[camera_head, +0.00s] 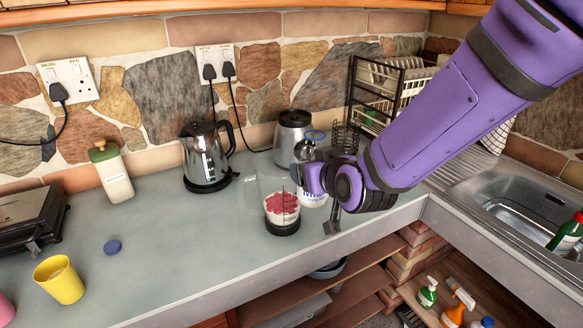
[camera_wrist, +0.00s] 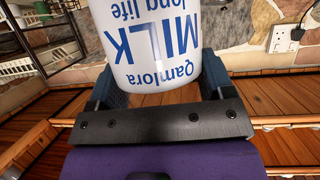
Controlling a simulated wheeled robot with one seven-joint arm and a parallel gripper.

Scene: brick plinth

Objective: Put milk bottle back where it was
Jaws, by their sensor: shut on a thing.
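The milk bottle (camera_wrist: 150,40) is white with blue "Qamlora MILK long life" lettering, upside down in the wrist view. My gripper (camera_wrist: 160,82) is shut on it, with a dark finger on each side. In the head view the milk bottle (camera_head: 314,199) is mostly hidden behind my gripper (camera_head: 318,178); its lower part shows above the counter's front area. I cannot tell whether its base touches the counter. A clear jug (camera_head: 282,208) with white and red contents stands just left of my gripper.
A yellow cup (camera_head: 59,280) is front left. A dish rack (camera_head: 385,85) and sink (camera_head: 525,208) are at right. Clear counter (camera_head: 185,235) lies left of the jug.

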